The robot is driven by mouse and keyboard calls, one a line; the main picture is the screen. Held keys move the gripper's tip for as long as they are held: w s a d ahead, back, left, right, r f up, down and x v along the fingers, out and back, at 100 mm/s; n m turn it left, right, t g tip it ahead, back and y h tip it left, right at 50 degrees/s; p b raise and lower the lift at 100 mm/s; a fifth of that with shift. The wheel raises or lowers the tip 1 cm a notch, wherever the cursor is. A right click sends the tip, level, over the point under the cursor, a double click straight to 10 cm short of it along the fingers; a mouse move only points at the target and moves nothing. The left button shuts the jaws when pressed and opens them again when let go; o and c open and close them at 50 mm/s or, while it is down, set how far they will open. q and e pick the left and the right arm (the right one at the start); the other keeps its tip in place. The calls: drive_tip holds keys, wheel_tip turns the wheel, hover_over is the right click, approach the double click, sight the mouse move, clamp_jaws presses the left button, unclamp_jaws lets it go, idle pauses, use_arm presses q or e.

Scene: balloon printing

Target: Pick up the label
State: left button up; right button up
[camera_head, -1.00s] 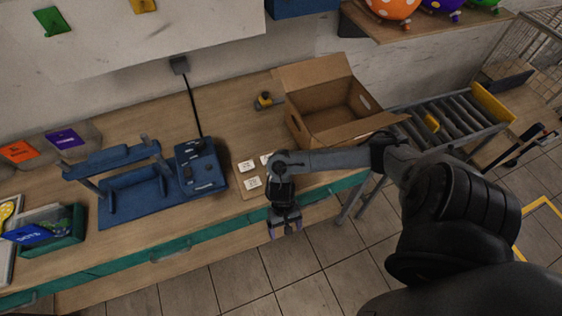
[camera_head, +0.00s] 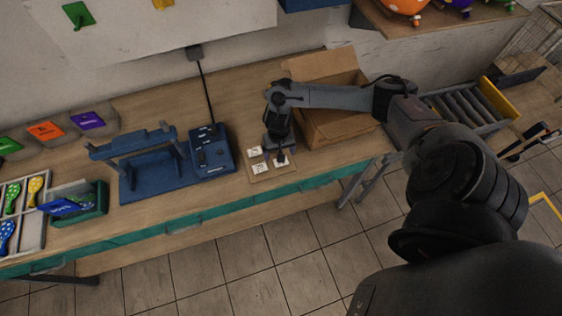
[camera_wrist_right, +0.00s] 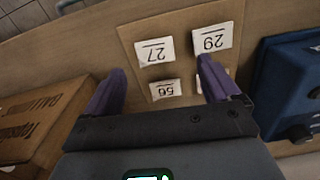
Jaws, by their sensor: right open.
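Several small white number labels lie on a tan board (camera_wrist_right: 187,68) on the table. In the right wrist view a label reading 27 (camera_wrist_right: 155,50) and one reading 29 (camera_wrist_right: 212,38) are farther off. A label that seems to read 56 (camera_wrist_right: 166,90) lies between the fingers' lines, and another is mostly hidden by the right-hand finger. My right gripper (camera_wrist_right: 162,66) is open and empty above the board; one purple fingertip overlaps the lower edge of the 29 label. In the head view the right gripper (camera_head: 279,154) is over the board's right part. My left gripper is out of view.
An open cardboard box (camera_head: 340,125) stands right of the gripper, close by. A blue device (camera_head: 212,155) with a blue frame stand (camera_head: 150,175) is left of the board. A green holder (camera_head: 92,214) and a balloon tray (camera_head: 36,228) are farther left.

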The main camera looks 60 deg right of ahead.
drive_tip(key=f, duration=0.4)
drive_tip(key=shift+s+d+f, duration=0.15)
drive_tip(key=shift+s+d, duration=0.15)
drive_tip(key=shift+f, duration=0.55)
drive_tip(key=shift+f, duration=0.25)
idle(0.4)
drive_tip(key=c, duration=1.1)
